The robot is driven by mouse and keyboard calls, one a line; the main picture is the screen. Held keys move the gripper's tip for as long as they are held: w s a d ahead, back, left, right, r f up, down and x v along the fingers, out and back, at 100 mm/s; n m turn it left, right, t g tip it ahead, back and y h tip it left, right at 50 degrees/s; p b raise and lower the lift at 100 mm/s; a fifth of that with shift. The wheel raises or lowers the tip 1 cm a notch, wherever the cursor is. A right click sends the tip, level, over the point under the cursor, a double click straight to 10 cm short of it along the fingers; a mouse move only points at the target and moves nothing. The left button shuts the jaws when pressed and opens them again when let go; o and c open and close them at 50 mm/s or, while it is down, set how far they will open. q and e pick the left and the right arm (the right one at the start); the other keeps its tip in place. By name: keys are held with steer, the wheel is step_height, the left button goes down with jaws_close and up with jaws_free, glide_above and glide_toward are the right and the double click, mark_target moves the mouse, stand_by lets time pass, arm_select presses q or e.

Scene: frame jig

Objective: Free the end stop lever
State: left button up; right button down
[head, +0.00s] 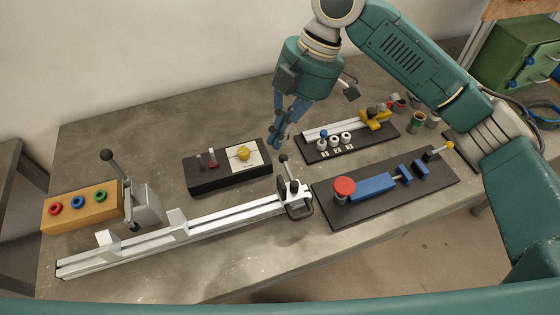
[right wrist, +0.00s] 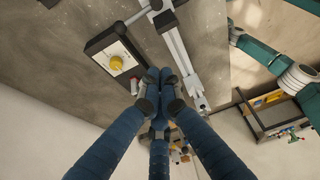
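A long pale metal rail (head: 215,213) lies along the front of the table. An end stop (head: 294,194) sits at its right end, with a black-knobbed lever (head: 284,158) standing up from it. A grey clamp block (head: 145,204) with a taller ball-topped lever (head: 107,156) stands near the rail's left end. My right gripper (head: 277,143) hangs above and behind the end stop lever, apart from it. Its blue fingers converge with tips together and nothing visible between them. My left gripper is out of view.
A black box with a yellow knob (head: 243,153) lies left of my right gripper. A plate with a red button (head: 344,187) is right of the end stop. A small rail fixture (head: 347,128) stands behind it. An orange block (head: 80,208) is far left.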

mark_target(289, 172)
steer(key=w+p+x, duration=0.1)
steer(key=p+x, duration=0.1)
steer(key=x, duration=0.9)
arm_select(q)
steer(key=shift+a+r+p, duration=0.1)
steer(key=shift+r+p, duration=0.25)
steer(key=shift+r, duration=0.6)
arm_select(e)
steer(key=d, duration=0.1)
steer(key=w+d, duration=0.1)
steer(key=d+f, duration=0.1)
steer(key=d, duration=0.1)
steer(key=shift+w+f, duration=0.1)
steer(key=shift+w, duration=0.15)
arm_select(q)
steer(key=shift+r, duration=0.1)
